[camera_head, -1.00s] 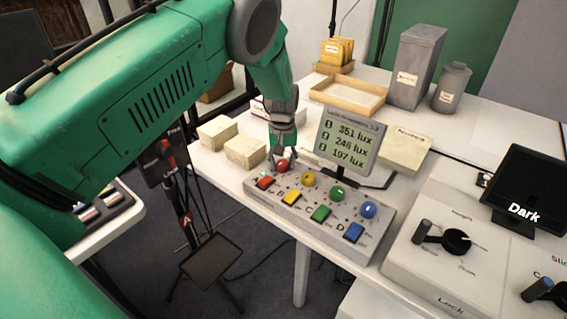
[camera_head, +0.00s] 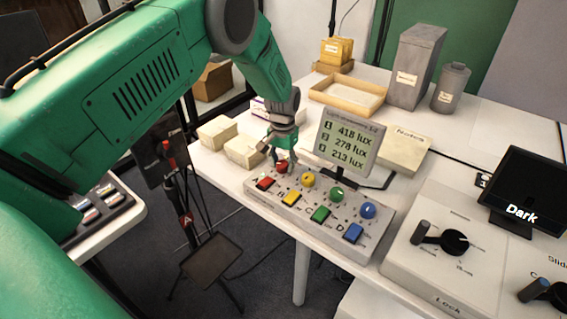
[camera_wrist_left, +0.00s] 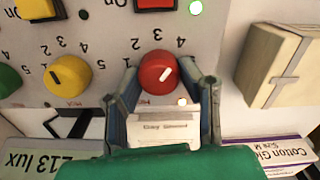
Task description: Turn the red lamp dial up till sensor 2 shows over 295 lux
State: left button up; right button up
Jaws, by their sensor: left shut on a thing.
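The red lamp dial (camera_head: 282,167) sits at the left end of the dial row on the grey control box (camera_head: 330,222). My left gripper (camera_head: 281,156) comes down over it from above, shut with a finger on each side of the dial. In the left wrist view the red dial (camera_wrist_left: 157,72) shows between the fingertips, its white pointer tilted. The lux display (camera_head: 348,141) behind the box reads 418 lux for sensor 1, 278 lux for sensor 2 and 213 lux for sensor 3. My right gripper is out of view.
Yellow (camera_head: 308,180), green (camera_head: 337,194) and blue (camera_head: 368,210) dials stand close beside the red one, with coloured switches in front. Small pale boxes (camera_head: 243,150) lie left of the gripper. A black screen reading "Dark" (camera_head: 528,188) stands at right.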

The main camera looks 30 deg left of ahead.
aim_at(282, 163)
pick_arm(q)
jog(key=shift+s+f+m, duration=0.1)
jog(key=shift+s+m, duration=0.1)
jog(key=shift+m, duration=0.3)
jog(key=o, duration=1)
jog(key=shift+o, duration=0.7)
jog(key=shift+s, duration=0.1)
jog(key=shift+r, duration=0.35)
notch_tip(282, 163, up, 12)
jog(key=shift+f, duration=0.25)
jog(key=shift+a, duration=0.1)
